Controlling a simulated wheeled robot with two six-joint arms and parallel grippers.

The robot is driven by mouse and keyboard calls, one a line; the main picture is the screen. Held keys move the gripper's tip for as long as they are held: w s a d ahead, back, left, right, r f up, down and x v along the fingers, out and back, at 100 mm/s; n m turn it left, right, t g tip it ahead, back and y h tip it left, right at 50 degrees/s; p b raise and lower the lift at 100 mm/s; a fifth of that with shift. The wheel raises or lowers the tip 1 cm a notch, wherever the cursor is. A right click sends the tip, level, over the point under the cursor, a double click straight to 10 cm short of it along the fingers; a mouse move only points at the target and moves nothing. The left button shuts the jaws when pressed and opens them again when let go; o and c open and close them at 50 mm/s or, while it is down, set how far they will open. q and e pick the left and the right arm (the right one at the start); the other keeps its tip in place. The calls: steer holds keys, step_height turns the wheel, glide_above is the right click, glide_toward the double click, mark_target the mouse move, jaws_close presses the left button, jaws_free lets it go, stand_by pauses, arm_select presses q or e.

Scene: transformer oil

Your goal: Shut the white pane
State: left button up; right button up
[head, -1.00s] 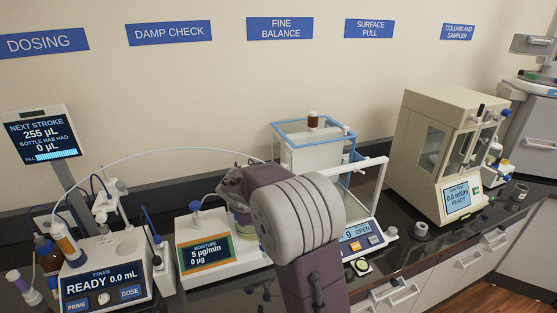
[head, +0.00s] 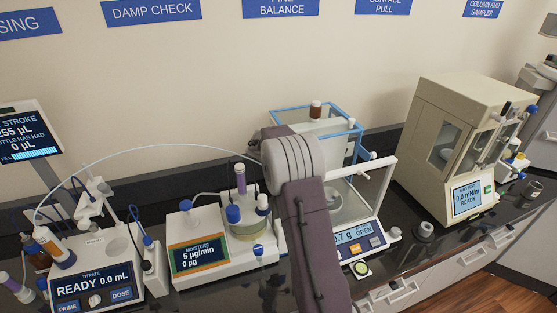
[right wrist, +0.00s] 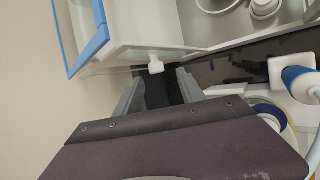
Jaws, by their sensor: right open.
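The fine balance stands in the middle of the head view, its display reading OPEN. In the right wrist view a blue-edged part (right wrist: 90,48) is at upper left, and a small white knob (right wrist: 156,67) sits at the shield's edge. My right gripper (right wrist: 158,84) is open and empty, its fingers just short of the knob and on either side of it. In the head view my right arm hides that gripper and the shield's left side. My left gripper is not in view.
The moisture instrument (head: 204,256), with a jar and blue-capped bottles, is close left of my arm. The titrator (head: 92,285) is farther left. The beige surface-pull cabinet (head: 440,130) stands right of the balance.

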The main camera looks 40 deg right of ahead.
steer(key=x, duration=0.3)
steer(key=d+x, duration=0.1)
steer(key=shift+d+r, duration=0.1)
steer(key=shift+d, duration=0.05)
steer(key=shift+w, duration=0.2)
steer(key=shift+s+a+r, duration=0.1)
steer(key=shift+a+r, duration=0.15)
steer(key=shift+a, duration=0.5)
steer(key=shift+s+a+r, duration=0.1)
steer(key=shift+a+r, duration=0.05)
steer(key=c, duration=0.9)
steer(key=shift+d, duration=0.3)
jaws_close()
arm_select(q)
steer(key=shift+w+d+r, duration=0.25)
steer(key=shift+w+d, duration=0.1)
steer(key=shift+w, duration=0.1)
arm_select(e)
steer(key=shift+s+f, duration=0.1)
steer(key=shift+f, duration=0.1)
